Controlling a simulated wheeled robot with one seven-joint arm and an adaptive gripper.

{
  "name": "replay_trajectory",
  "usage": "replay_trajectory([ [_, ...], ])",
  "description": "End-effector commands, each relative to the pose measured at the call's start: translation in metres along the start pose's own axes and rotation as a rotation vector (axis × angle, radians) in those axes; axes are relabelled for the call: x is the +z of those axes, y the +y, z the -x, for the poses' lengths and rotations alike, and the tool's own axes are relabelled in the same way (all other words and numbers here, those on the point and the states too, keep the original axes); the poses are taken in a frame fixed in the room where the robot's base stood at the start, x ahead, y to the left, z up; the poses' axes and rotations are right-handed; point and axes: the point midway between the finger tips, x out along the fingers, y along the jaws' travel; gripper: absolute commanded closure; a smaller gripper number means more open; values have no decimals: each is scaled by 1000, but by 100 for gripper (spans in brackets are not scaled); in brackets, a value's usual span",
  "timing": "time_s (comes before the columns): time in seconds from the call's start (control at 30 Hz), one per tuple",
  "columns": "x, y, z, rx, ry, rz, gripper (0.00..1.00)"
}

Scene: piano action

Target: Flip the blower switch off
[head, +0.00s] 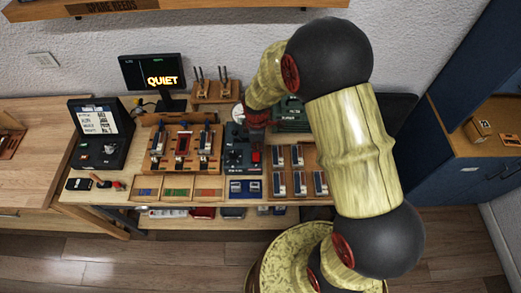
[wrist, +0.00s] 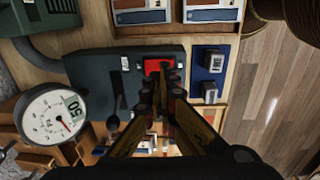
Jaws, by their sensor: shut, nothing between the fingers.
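The red switch (wrist: 157,65) sits on a dark grey-blue box (wrist: 90,75) in the wrist view. In the head view the red switch (head: 255,156) is on the right part of the dark box (head: 236,160). My gripper (wrist: 163,84) is shut and empty, its fingertips right beside the red switch in the wrist view. I cannot tell whether they touch it. In the head view my gripper (head: 256,133) is above and behind the switch, largely hidden by my arm. Which way the switch is tilted is not clear. No blower label is readable.
A round gauge (wrist: 55,116) stands at the box's left in the wrist view. A blue panel with two grey switches (wrist: 211,75) lies to the right. In the head view, wooden racks (head: 182,150) and a monitor (head: 153,72) crowd the bench's left.

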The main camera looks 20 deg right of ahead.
Motion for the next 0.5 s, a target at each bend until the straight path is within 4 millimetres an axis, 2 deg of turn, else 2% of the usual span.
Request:
replay_trajectory([
  [0.03,0,4,13,7,3,-1,100],
  [0.2,1,7,47,5,2,-1,100],
  [0.4,1,10,76,3,1,-2,100],
  [0.5,1,10,82,2,0,-2,100],
])
